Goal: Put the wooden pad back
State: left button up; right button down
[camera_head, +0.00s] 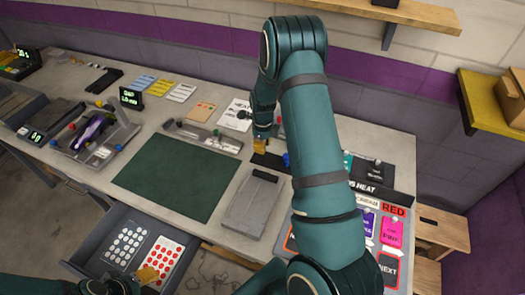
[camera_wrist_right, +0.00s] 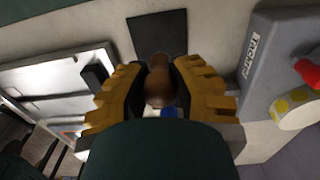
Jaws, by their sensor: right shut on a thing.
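The wooden pad (camera_wrist_right: 159,82) is a brown, rounded piece between the yellow fingers of my right gripper (camera_wrist_right: 160,92) in the right wrist view. The fingers are shut on it from both sides. In the head view my right gripper (camera_head: 260,146) is low over the back of the bench, by a dark flat patch, and the pad cannot be made out there. A black square (camera_wrist_right: 158,33) lies on the bench beyond the pad in the wrist view. My left gripper (camera_head: 148,275) is at the bottom left, over the open drawer; its jaw opening is unclear.
A dark green mat (camera_head: 175,178) covers the middle of the bench (camera_head: 237,187). A grey block (camera_head: 252,203) stands right of it. The open drawer (camera_head: 90,262) holds sheets of white and red dots. A grey device (camera_wrist_right: 270,62) is close right of my gripper in the wrist view.

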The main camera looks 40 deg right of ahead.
notch_tip(320, 180, down, 3)
jog(key=shift+f, duration=0.2)
jog(key=shift+f, duration=0.2)
jog(key=c, duration=0.9)
grip_release()
jog(key=shift+o, duration=0.2)
jog(key=shift+r, duration=0.1)
jog(key=shift+r, duration=0.2)
notch_tip(320, 180, up, 12)
